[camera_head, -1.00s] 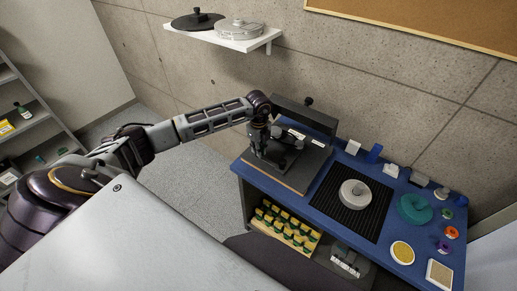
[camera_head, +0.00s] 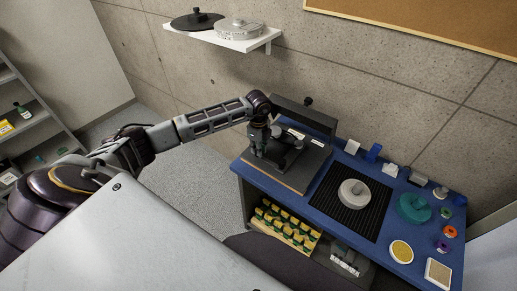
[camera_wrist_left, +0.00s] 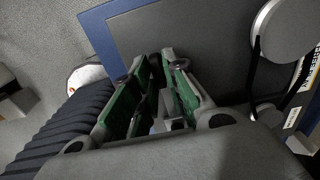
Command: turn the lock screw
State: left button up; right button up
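My left gripper (camera_head: 257,150) is over the left part of the dark machine (camera_head: 297,178) at the back left of the blue bench. In the left wrist view, its two green-padded fingers (camera_wrist_left: 162,62) point away from the camera. A narrow dark gap shows between their tips, and small grey parts show lower between them. The machine's dark plate (camera_wrist_left: 200,45) lies beyond the fingers. I cannot make out the lock screw; the gripper and arm hide part of the machine. My right gripper is in neither view.
A silver wheel (camera_wrist_left: 285,25) with a black belt is right of the fingers. On the bench (camera_head: 320,212), a grey disc (camera_head: 354,188) lies on a black ribbed mat (camera_head: 328,206), with a teal disc (camera_head: 413,209) and small pots farther right. A wall shelf (camera_head: 222,38) holds two discs.

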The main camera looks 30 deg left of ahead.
pick_arm(q)
jog(key=shift+o, duration=1)
jog(key=shift+r, duration=0.1)
notch_tip(320, 180, up, 12)
dwell(0.5)
